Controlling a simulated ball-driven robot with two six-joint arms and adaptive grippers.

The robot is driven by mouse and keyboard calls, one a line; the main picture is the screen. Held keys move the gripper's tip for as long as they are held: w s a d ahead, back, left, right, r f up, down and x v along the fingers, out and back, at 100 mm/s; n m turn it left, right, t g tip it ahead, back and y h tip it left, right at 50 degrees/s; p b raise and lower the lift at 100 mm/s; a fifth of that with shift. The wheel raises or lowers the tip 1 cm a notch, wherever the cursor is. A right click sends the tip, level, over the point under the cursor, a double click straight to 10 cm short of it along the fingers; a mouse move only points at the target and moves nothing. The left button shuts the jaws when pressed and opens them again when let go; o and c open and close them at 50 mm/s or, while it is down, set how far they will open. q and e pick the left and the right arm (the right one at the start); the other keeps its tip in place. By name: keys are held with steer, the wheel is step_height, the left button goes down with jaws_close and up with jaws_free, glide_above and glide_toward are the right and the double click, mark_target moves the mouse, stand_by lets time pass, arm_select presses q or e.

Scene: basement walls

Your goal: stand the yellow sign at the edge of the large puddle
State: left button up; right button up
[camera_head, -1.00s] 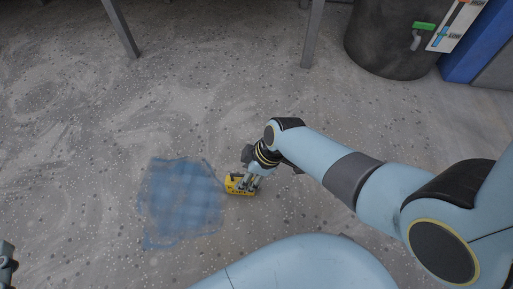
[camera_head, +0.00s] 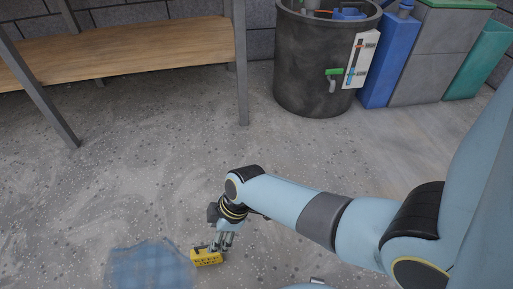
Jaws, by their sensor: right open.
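The yellow sign (camera_head: 207,258) is on the floor at the right edge of the large blue puddle (camera_head: 150,267), in the lower left of the head view. It looks small from above, with dark marks on its face. My right gripper (camera_head: 222,246) is open, pointing down just behind and right of the sign, with its fingers very close to it. I cannot tell whether they touch. The puddle's lower part is cut off by the bottom of the view. My left gripper is not in view.
A wooden bench (camera_head: 130,55) with grey metal legs stands at the back left. A dark round tank (camera_head: 312,75) stands at the back, beside a blue bin (camera_head: 389,62), a grey cabinet (camera_head: 430,65) and a teal bin (camera_head: 477,62). The floor between is clear.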

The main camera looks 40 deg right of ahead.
steer(key=s+d+r+m+t+h, duration=0.2)
steer(key=s+d+r+m+t, duration=0.1)
steer(key=s+d+r+m, duration=0.5)
steer(key=s+r+m+t, duration=0.1)
steer(key=s+r, duration=0.2)
steer(key=r, duration=0.3)
steer(key=s+d+r+m+t+h, duration=0.1)
steer(key=s+r, duration=0.1)
steer(key=r, duration=0.5)
steer(key=shift+s+d+t, duration=0.15)
steer(key=shift+s+t, duration=0.15)
steer(key=shift+s, duration=0.1)
